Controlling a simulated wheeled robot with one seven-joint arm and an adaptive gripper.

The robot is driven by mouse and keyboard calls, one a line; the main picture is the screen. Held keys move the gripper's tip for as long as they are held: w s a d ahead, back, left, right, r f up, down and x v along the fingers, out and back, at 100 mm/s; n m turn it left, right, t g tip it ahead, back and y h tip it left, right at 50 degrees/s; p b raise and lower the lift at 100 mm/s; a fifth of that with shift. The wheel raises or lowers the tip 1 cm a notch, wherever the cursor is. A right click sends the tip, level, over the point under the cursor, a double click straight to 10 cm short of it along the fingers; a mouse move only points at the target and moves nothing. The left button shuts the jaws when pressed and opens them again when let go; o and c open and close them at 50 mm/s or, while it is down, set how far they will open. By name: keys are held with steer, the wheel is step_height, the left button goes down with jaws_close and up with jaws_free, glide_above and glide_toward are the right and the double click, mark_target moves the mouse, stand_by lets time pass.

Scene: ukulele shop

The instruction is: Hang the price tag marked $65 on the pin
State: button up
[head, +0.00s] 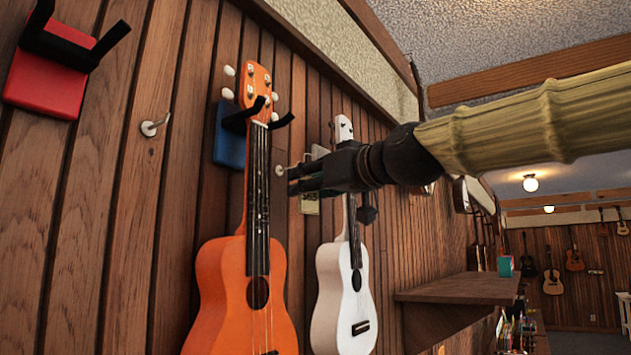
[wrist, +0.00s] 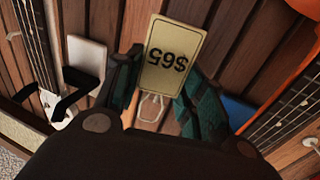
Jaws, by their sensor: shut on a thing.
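The price tag marked $65 is a pale yellow card (wrist: 168,55), shown upside down between the fingertips in the wrist view. In the head view part of it (head: 310,203) hangs below the fingers. My gripper (head: 298,180) is shut on the tag, close to the wall between the orange and white ukuleles. A light metal pin (head: 279,170) sticks out of the wall just left of the fingertips. In the wrist view a pale wire-like piece (wrist: 151,106) shows between the fingers below the tag. I cannot tell whether the tag touches the pin.
The orange ukulele (head: 245,290) hangs on a blue hanger (head: 229,140) to the left. The white ukulele (head: 344,290) hangs under my wrist. Another pin (head: 150,127) and an empty red hanger (head: 50,82) are farther left. A wooden shelf (head: 465,289) juts out at lower right.

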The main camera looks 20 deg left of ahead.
mark_target(281, 196)
steer(key=shift+a, duration=0.25)
steer(key=shift+w+a+f, duration=0.2)
steer(key=shift+w+a, duration=0.05)
steer(key=shift+a, duration=0.3)
steer(key=shift+w+a+f, duration=0.2)
steer(key=shift+a+f, duration=0.05)
steer(key=shift+a, duration=0.25)
steer(key=shift+w+a+f, duration=0.2)
steer(key=shift+w+a, duration=0.05)
steer(key=shift+a, duration=0.3)
steer(key=o, duration=0.8)
